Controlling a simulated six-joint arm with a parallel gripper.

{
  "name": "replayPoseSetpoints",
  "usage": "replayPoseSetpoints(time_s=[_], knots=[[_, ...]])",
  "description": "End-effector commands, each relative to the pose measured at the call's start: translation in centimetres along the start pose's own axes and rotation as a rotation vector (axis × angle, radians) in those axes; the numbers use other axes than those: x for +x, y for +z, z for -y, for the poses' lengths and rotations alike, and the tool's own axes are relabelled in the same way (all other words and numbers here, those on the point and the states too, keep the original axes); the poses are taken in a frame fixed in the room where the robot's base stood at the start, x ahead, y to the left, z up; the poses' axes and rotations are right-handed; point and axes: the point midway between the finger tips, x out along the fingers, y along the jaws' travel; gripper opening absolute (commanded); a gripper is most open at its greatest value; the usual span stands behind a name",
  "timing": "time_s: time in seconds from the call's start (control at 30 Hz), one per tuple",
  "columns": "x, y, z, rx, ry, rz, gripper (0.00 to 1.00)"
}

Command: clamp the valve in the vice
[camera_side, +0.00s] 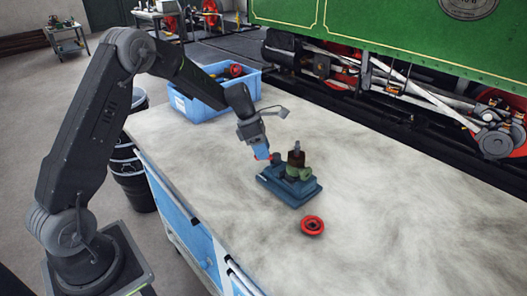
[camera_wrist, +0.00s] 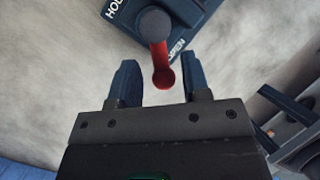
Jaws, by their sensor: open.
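The blue vice (camera_side: 287,190) sits on the bench. In the side view my gripper (camera_side: 262,152) is at the vice's left end.
A red handwheel (camera_side: 312,225) lies on the bench in front of the vice. A blue crate (camera_side: 182,104) with parts stands at the bench's back left. The bench's right side is clear. A green steam tram (camera_side: 400,30) stands behind.

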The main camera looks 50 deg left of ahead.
Motion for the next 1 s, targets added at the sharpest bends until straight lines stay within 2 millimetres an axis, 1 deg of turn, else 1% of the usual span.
replayPoseSetpoints(time_s=[0.03, 0.13, 0.4, 0.47, 0.83, 1.0], knots=[[0.43, 0.01, 0.05, 0.000, -0.002, 0.000, 0.43], [0.88, 0.01, 0.05, 0.001, -0.001, 0.000, 0.43], [0.98, 0.01, 0.04, 0.001, 0.000, 0.000, 0.43], [0.97, 0.01, 0.04, 0.001, 0.000, 0.000, 0.39], [0.92, 0.01, 0.03, 0.001, 0.000, 0.000, 0.04], [0.91, 0.01, -0.01, 0.008, -0.003, -0.002, 0.04]])
